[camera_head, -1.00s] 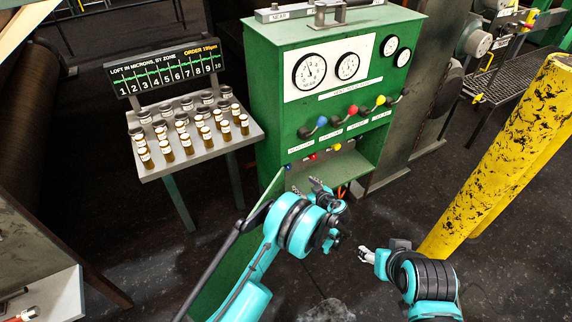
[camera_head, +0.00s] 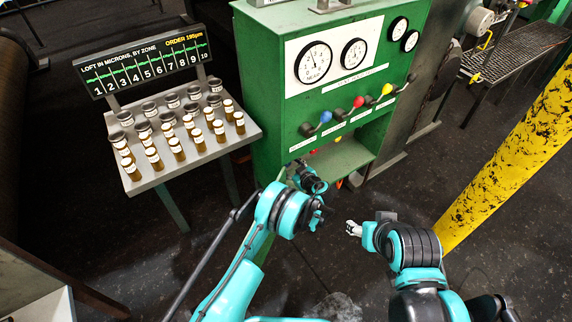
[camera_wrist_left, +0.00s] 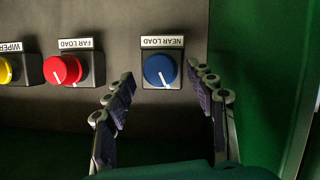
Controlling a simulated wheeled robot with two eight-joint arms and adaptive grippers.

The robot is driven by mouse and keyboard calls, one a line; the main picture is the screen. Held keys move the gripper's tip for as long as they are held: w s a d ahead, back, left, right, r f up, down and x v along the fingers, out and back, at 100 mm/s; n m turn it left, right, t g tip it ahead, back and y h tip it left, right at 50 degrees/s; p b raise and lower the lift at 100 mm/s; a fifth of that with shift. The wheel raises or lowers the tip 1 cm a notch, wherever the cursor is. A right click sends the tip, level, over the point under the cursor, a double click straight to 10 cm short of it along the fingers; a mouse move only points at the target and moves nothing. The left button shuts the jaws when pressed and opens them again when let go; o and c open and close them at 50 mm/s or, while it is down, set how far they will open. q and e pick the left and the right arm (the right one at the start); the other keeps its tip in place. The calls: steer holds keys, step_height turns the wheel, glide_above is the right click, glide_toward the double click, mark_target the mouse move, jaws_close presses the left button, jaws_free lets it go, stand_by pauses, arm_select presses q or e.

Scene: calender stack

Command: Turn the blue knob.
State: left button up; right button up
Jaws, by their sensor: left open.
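The blue knob (camera_wrist_left: 160,70) is round with a white pointer mark, on a dark panel under an upside-down NEAR LOAD label in the left wrist view. My left gripper (camera_wrist_left: 160,82) is open, with one finger on each side of the knob in the picture; contact is not visible. In the head view my left gripper (camera_head: 305,178) reaches into the green cabinet's lower recess and hides the blue knob. My right gripper (camera_head: 353,228) hangs in free space right of the left arm, apart from the cabinet; its finger gap is too small to judge.
A red knob (camera_wrist_left: 66,70) and a yellow knob (camera_wrist_left: 6,70) sit left of the blue one. Above the recess, the green cabinet (camera_head: 270,100) carries a separate blue-balled lever (camera_head: 325,116). A bottle table (camera_head: 185,165) stands left, a yellow post (camera_head: 500,165) right.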

mark_target(288, 164)
arm_select(q)
steer(key=shift+b+x, duration=0.35)
steer(key=shift+x, duration=1.15)
steer(key=c, duration=1.2)
steer(key=shift+o, duration=0.2)
steer(key=shift+m+g+y, duration=0.4)
steer(key=shift+m+y, duration=0.1)
steer(key=shift+m, duration=0.5)
steer(key=o, duration=1.2)
steer(key=shift+c, duration=0.2)
